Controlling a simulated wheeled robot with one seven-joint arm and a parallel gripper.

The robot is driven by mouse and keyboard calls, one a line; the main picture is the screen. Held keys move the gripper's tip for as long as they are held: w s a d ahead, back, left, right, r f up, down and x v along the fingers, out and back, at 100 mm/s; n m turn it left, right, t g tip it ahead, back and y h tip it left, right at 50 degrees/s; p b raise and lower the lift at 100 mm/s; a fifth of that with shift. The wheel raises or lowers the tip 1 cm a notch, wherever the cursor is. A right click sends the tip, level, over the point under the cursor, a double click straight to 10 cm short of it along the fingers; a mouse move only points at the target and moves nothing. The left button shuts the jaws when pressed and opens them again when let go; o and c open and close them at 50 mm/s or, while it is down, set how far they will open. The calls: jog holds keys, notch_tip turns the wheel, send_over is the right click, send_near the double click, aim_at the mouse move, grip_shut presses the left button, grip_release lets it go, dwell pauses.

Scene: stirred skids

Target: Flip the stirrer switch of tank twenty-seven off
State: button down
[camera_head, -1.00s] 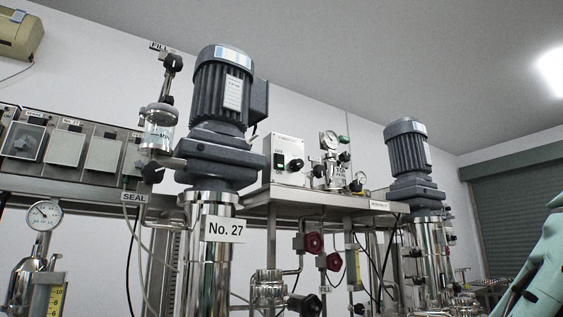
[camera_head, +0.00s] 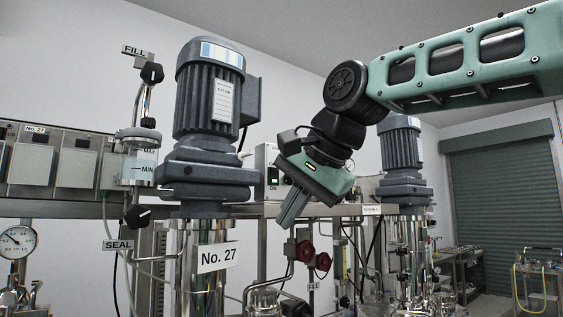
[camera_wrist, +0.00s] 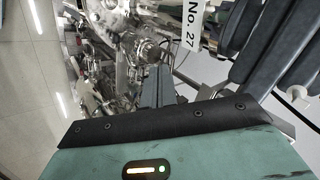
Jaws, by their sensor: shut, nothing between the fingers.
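The tank marked "No. 27" (camera_head: 217,256) stands left of centre in the head view, with a dark finned motor (camera_head: 208,95) on top. A pale control box (camera_head: 262,160) sits on a shelf behind it, with a small green-lit switch and the word ON. My gripper (camera_head: 286,222) hangs in front of the box's right part, fingers shut and empty, pointing down and left, and hides the rest of the box. In the wrist view the shut fingers (camera_wrist: 157,85) point toward steel piping, with the "No. 27" plate (camera_wrist: 191,22) above. I cannot see the switch there.
A wall panel (camera_head: 75,165) with covered boxes, one labelled No. 27, is at the left. A sight glass (camera_head: 140,165) stands by the motor. Red valve handles (camera_head: 305,252) sit below my gripper. A second motor (camera_head: 400,150) stands behind my arm.

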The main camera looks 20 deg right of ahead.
jog(key=d+r+m+t+p, duration=0.1)
jog(key=d+r+m, duration=0.1)
jog(key=r, duration=0.6)
jog(key=d+r+m+t+p, duration=0.1)
jog(key=d+r+m, duration=0.2)
jog(key=r, duration=0.4)
jog(key=shift+d+r+t+p, duration=0.3)
jog(key=shift+d+r, duration=0.1)
jog(key=shift+d, duration=0.25)
jog(key=p, duration=0.5)
send_near(275, 177)
jog(key=x, duration=0.5)
jog(key=shift+s+a+f, duration=0.1)
jog(key=shift+s+f, duration=0.05)
jog(key=shift+s, duration=0.05)
jog(key=shift+w+a+f+p, duration=0.15)
jog(key=shift+w+p, duration=0.15)
jog(key=shift+w, duration=0.2)
